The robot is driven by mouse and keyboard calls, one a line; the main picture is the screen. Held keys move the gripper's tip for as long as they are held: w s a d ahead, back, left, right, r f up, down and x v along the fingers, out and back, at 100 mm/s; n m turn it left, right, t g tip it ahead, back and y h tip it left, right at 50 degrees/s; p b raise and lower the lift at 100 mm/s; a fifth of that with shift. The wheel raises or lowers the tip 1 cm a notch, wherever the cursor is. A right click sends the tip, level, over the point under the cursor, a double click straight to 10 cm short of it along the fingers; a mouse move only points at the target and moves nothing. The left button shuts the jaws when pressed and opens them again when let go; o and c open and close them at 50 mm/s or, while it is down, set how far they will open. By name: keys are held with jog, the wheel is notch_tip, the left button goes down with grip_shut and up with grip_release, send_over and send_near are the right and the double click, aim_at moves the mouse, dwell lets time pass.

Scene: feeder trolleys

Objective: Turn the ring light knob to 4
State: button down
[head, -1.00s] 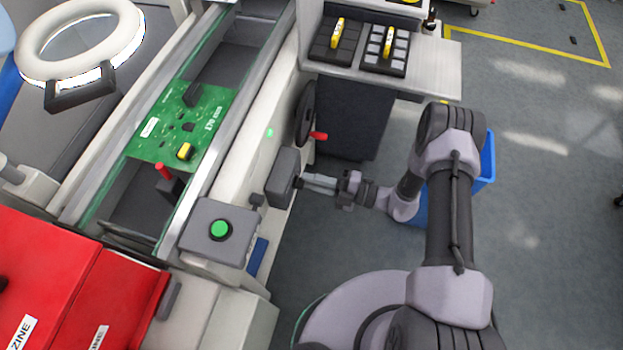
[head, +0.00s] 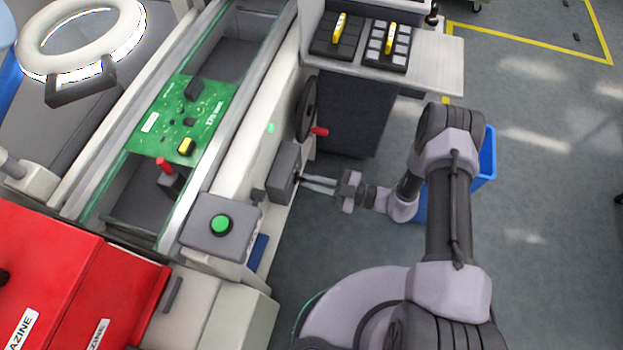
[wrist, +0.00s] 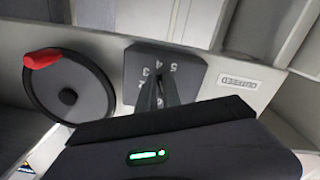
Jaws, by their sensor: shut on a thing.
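The ring light (head: 78,42) is a white glowing ring at the upper left of the head view. The knob's dark grey dial box (head: 284,170) is on the side of the machine. In the wrist view its dial face (wrist: 190,75) shows white numbers, with 3, 4 and 5 readable along the top. My gripper (head: 303,183) reaches the dial face from the right, its fingers closed on the knob. In the wrist view the fingers (wrist: 158,92) cover the middle of the dial. The knob and its pointer are hidden, so its setting cannot be read.
A black handwheel with a red handle (head: 319,131) is close beyond the dial box. A grey box with a green button (head: 220,224) is nearer. A green circuit board (head: 187,118) lies in the conveyor. Open floor lies right of my arm, beyond a blue bin (head: 488,158).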

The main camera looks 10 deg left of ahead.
jog(key=shift+s+m, duration=0.1)
jog(key=shift+m, duration=0.3)
jog(key=c, duration=1.5)
grip_release()
jog(key=d+p, duration=0.1)
jog(key=d, duration=0.4)
jog(key=s+d+p, duration=0.1)
jog(key=d, duration=0.5)
jog(key=d+p, duration=0.1)
jog(key=d, duration=0.5)
jog(key=shift+s+d, duration=0.15)
jog(key=shift+d, duration=0.05)
